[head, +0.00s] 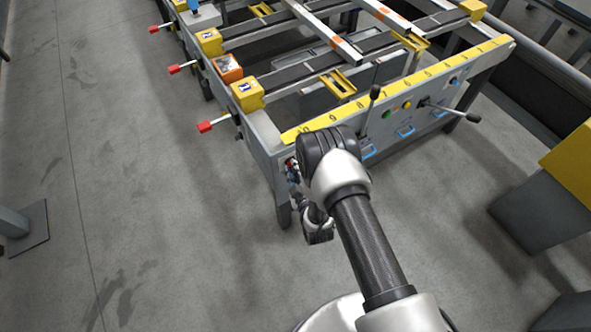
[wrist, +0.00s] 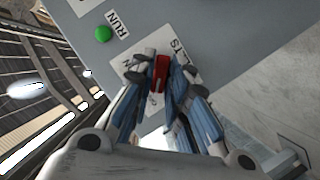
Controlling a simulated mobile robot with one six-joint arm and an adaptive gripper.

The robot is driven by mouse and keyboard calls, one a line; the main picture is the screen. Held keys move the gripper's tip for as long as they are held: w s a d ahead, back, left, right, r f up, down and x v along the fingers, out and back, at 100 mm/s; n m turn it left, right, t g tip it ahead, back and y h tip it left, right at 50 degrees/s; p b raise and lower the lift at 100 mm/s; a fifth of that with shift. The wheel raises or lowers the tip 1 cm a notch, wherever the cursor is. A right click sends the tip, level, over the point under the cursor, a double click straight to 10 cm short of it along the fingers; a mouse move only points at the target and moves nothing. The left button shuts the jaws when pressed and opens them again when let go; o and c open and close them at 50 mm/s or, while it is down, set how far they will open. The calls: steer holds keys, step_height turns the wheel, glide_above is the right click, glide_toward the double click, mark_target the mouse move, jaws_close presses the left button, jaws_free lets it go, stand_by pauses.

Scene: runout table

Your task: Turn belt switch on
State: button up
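The belt switch is a small red handle (wrist: 160,72) on a grey panel, on a white label (wrist: 185,58) with partly covered lettering that seems to end in "LTS". My gripper (wrist: 160,76) has its two fingers on either side of the red handle, close against it, with no clear gap. The handle's base and part of the label are hidden by the fingers. In the head view my gripper (head: 292,170) is at the left end face of the runout table (head: 263,138), mostly hidden by my arm, and the switch cannot be made out there.
A green button (wrist: 103,34) labelled RUN is near the switch. In the head view a lever with a black knob (head: 375,92) and another lever (head: 473,118) stick out from the front panel. Red-tipped handles (head: 204,127) project from the table's left side.

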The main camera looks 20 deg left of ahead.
jaws_close()
steer(key=shift+w+d+m+g+y+b, duration=0.15)
steer(key=shift+m+g+y+b, duration=0.75)
steer(key=shift+m, duration=1.15)
steer(key=shift+w+d+m+g+y+b, duration=0.15)
steer(key=shift+m+g+y+b, duration=0.4)
steer(key=shift+m+g+y, duration=1)
steer(key=shift+w+d+m+g+y+b, duration=0.1)
steer(key=shift+w+m+g+y+b, duration=0.45)
steer(key=shift+m, duration=1.95)
steer(key=shift+s+r, duration=0.1)
steer(key=shift+s, duration=0.25)
steer(key=o, duration=0.5)
jaws_free()
steer(key=shift+o, duration=0.2)
